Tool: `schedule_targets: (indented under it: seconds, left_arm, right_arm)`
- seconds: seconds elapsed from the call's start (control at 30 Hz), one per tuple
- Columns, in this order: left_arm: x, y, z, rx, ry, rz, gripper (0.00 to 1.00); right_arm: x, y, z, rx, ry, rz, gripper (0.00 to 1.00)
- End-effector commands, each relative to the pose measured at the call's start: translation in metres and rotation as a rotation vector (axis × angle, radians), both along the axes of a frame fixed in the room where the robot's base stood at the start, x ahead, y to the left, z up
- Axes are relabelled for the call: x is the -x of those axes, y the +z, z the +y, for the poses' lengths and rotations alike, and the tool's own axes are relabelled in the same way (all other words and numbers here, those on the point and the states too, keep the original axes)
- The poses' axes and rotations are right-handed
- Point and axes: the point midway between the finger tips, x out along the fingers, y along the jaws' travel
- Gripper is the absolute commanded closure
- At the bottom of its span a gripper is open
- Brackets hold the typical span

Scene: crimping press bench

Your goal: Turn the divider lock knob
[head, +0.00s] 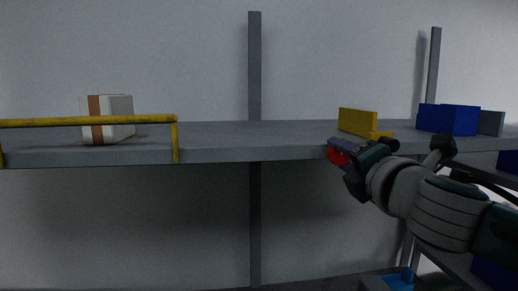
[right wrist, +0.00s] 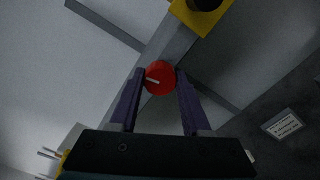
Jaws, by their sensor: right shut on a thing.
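The red round knob (right wrist: 160,84) sits between the two purple fingers of my right gripper (right wrist: 160,74) in the right wrist view. The fingers are shut on its sides. A short pale mark on its face points to the left. In the head view the knob (head: 337,157) shows in part at the shelf's front edge, with my right gripper (head: 344,149) at it. The yellow divider (head: 358,121) stands upright on the shelf just above. My left gripper is not in view.
The grey shelf (head: 230,138) runs across the head view. A white box with a brown stripe (head: 118,106) stands on it behind a yellow rail (head: 90,121). Blue bins (head: 455,119) stand at the right. The shelf's middle is clear.

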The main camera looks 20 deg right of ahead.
Motion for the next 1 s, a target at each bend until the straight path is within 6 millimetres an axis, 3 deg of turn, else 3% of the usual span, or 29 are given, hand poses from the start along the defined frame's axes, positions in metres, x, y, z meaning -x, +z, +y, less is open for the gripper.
schedule_targets:
  seconds: [0.3, 0.87, 0.9, 1.0]
  left_arm:
    - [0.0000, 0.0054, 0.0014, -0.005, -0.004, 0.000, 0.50]
    - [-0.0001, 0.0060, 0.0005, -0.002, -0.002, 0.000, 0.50]
    - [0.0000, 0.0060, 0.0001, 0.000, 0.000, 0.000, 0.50]
    - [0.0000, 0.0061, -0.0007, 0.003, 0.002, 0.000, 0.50]
  right_arm:
    - [-0.0002, 0.0000, 0.0009, 0.125, 0.003, 0.031, 1.00]
    - [-0.0001, -0.0010, 0.0009, 0.152, 0.003, 0.038, 1.00]
    - [-0.0001, -0.0010, 0.0009, 0.152, 0.003, 0.038, 0.50]
    - [-0.0001, -0.0009, 0.0008, 0.152, 0.003, 0.038, 0.39]
